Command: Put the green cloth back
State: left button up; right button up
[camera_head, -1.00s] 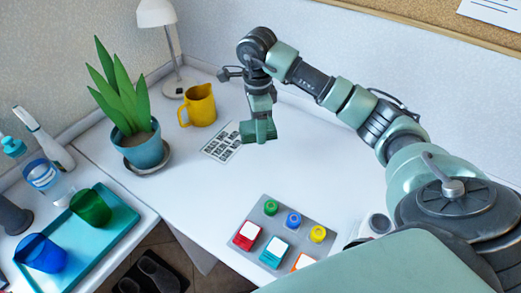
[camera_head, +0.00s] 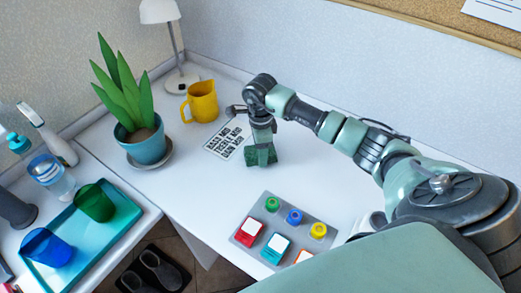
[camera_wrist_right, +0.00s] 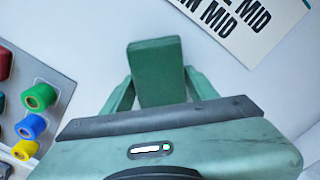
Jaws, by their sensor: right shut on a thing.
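The green cloth (camera_head: 261,156) is a folded dark green block. My right gripper (camera_head: 262,143) points down and is shut on it, just right of the printed card (camera_head: 226,139). The cloth is at or just above the white desk top; I cannot tell whether it touches. In the right wrist view the cloth (camera_wrist_right: 157,72) stands between the two fingers of the right gripper (camera_wrist_right: 160,88), with the card's corner (camera_wrist_right: 240,20) beyond it. My left gripper is not in view.
A grey rack (camera_head: 258,213) with colored rolls and boxes stands in front of the cloth. A yellow pitcher (camera_head: 203,101), potted plant (camera_head: 145,150) and lamp (camera_head: 182,82) stand behind and left. A teal tray (camera_head: 120,225) with two cups lies left. The desk right of the cloth is clear.

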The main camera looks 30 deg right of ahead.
jog(key=shift+f, duration=0.2)
jog(key=o, duration=1.2)
jog(key=shift+r, duration=0.1)
jog(key=shift+r, duration=0.1)
notch_tip(320, 180, up, 12)
jog(key=shift+r+b, duration=0.1)
jog(key=shift+b, duration=0.6)
